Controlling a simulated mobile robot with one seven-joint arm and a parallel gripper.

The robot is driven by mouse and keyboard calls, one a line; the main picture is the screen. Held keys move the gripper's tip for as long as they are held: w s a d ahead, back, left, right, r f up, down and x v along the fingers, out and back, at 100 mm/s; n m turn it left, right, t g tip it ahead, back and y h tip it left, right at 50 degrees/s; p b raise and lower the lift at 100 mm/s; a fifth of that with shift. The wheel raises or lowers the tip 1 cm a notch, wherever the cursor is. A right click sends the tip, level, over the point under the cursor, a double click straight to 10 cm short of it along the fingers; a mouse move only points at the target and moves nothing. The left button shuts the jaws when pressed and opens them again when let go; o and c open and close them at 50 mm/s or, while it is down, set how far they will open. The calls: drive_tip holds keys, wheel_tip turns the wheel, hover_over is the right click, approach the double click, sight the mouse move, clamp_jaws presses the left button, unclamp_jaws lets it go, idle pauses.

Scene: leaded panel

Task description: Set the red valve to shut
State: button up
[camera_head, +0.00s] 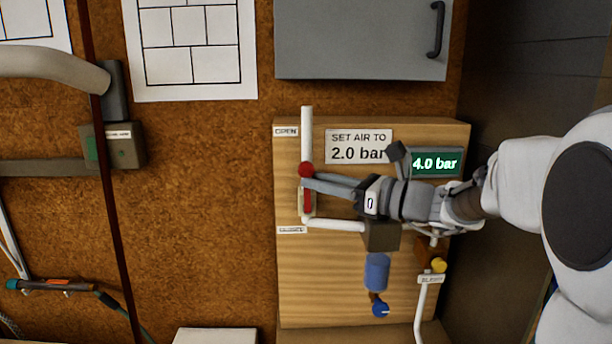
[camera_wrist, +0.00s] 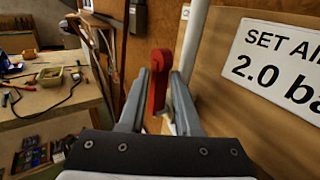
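The red valve handle (camera_head: 308,202) sits on a white vertical pipe (camera_head: 307,128) at the left of a wooden panel (camera_head: 340,290). It lies along the pipe, partly hidden by my gripper. A label reading OPEN (camera_head: 286,131) is above it; a lower label (camera_head: 291,230) is too small to read. My gripper (camera_head: 306,183) reaches in from the right, with its fingertips at the handle. In the wrist view, the red handle (camera_wrist: 158,78) stands between the two fingers of my gripper (camera_wrist: 160,90). The fingers are apart, with narrow gaps seeming to show beside the handle.
A sign (camera_head: 358,147) reads "SET AIR TO 2.0 bar", and a green display (camera_head: 436,163) reads 4.0 bar. A grey cabinet (camera_head: 350,40) hangs above.

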drive_tip(key=shift+x, duration=1.65)
clamp_jaws()
